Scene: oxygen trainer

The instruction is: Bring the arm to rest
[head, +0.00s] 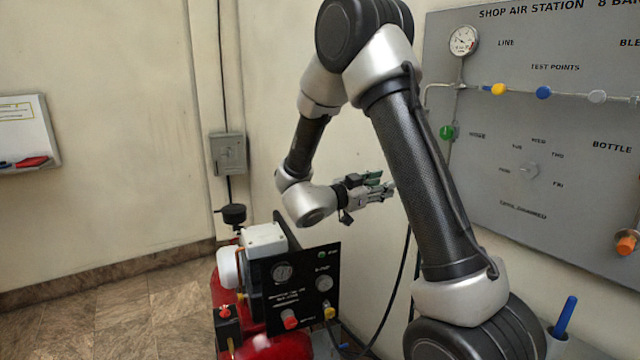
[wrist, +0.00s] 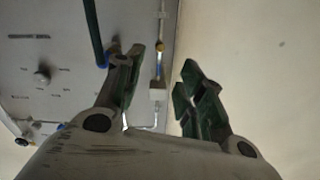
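My arm rises from the lower right of the head view, bends at the top and comes down to the middle. My gripper (head: 375,187) is at the centre, pointing right toward the wall, above and to the right of the red compressor (head: 275,346). In the wrist view the two green-padded fingers of my gripper (wrist: 163,85) stand apart with an empty gap between them. Behind them show part of the grey panel (wrist: 60,60) and bare wall. The gripper appears clear of the panel and holds nothing.
The shop air station panel (head: 590,140) on the right wall carries a gauge (head: 463,40), coloured knobs and a pipe. The compressor's black control plate (head: 303,287) stands below my gripper. A black hose hangs beside my arm. A wall box (head: 228,153) is at the left; the left floor is clear.

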